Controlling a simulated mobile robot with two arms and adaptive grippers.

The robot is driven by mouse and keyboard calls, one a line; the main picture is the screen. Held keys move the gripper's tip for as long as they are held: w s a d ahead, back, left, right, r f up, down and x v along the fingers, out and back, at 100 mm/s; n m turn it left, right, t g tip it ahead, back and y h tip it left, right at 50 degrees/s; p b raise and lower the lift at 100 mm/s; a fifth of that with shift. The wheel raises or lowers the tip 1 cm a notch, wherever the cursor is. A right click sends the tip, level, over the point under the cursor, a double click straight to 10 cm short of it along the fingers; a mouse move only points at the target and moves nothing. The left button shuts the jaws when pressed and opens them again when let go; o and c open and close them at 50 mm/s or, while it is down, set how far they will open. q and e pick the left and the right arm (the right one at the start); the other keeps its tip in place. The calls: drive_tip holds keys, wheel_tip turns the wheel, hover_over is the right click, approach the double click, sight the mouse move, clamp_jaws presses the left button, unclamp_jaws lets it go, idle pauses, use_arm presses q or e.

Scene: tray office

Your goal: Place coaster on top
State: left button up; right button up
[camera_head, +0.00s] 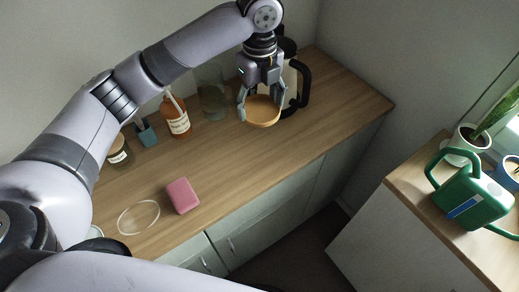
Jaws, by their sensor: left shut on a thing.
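A round, light-brown wooden coaster (262,114) hangs from my left gripper (262,109). The gripper points down, with its fingers shut on opposite sides of the coaster's rim. The coaster appears above the wooden counter (225,165), near its back right part; the height of the gap is hard to tell. A kettle or jug with a black handle (304,85) stands behind the gripper and is partly hidden by it. A clear glass vessel (212,100) stands just left of the gripper. My right gripper does not show.
An amber bottle (178,122), a blue-grey cup (146,134) and a dark labelled jar (118,150) line the counter's back. A pink box (183,196) and a clear round outline (138,217) lie toward the front left. A green watering can (472,196) stands on the right-hand cabinet.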

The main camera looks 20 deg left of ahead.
sight(260, 113)
use_arm(q)
wheel_tip(260, 113, down, 12)
drive_tip(key=shift+f+p, duration=0.2)
drive_tip(key=shift+p, duration=0.65)
wheel_tip(260, 113, down, 5)
drive_tip(key=shift+r+p, duration=0.1)
drive_tip(key=shift+p, duration=0.2)
drive_tip(key=shift+f, duration=0.25)
drive_tip(key=shift+f, duration=0.15)
drive_tip(key=o, duration=1)
drive_tip(key=shift+o, duration=0.2)
drive_tip(key=shift+r+b, duration=1.15)
drive_tip(key=shift+r, duration=5.05)
